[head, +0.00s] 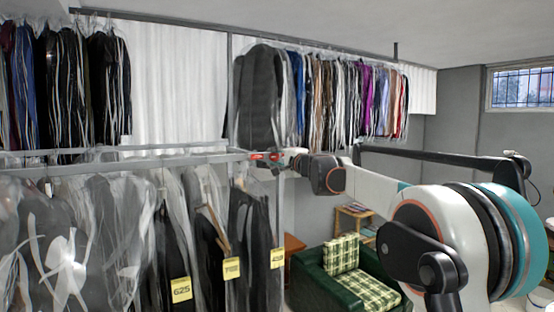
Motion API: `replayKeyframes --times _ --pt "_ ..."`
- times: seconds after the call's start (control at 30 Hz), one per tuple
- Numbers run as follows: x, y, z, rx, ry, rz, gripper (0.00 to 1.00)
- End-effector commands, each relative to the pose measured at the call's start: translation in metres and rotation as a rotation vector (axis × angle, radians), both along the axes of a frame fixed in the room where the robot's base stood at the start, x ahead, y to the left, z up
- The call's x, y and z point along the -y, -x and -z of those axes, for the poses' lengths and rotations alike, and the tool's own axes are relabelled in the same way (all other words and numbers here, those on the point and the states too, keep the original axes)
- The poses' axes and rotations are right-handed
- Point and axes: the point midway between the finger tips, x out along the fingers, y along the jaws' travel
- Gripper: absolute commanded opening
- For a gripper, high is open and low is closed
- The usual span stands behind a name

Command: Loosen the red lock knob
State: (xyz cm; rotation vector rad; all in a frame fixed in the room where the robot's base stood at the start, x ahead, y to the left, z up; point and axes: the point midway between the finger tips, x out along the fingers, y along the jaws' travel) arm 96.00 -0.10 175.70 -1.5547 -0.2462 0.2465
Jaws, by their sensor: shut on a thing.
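The red lock knob (257,156) sits at the right end of the metal garment rail (130,164), in the middle of the head view. It is small in the picture and partly covered by my gripper (271,158). My gripper reaches it from the right at the rail's end and is shut on it. The finger details and the knob's turn angle cannot be made out.
Bagged garments with yellow number tags (181,289) hang below the rail. More clothes (330,95) hang on a high rail behind. A green armchair (325,285) with a plaid cushion stands at the lower right, near a small wooden shelf (354,214).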

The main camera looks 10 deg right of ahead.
Motion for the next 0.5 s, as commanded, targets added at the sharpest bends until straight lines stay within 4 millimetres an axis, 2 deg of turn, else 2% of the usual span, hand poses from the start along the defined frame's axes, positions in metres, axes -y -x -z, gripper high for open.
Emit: replayKeyframes --times 0.33,0.37,0.4,0.43,0.5 --pt "-0.0006 0.0 0.0007 0.001 0.003 -0.001 0.06" --pt "-0.0006 0.0 0.0007 0.001 0.003 -0.001 0.33" --pt "-0.0005 0.0001 0.0007 0.001 0.003 -0.001 0.42" --pt "-0.0005 0.0 0.0007 0.001 0.003 -0.001 0.48" --pt "-0.0004 0.0 0.0006 0.001 0.002 -0.001 0.5"
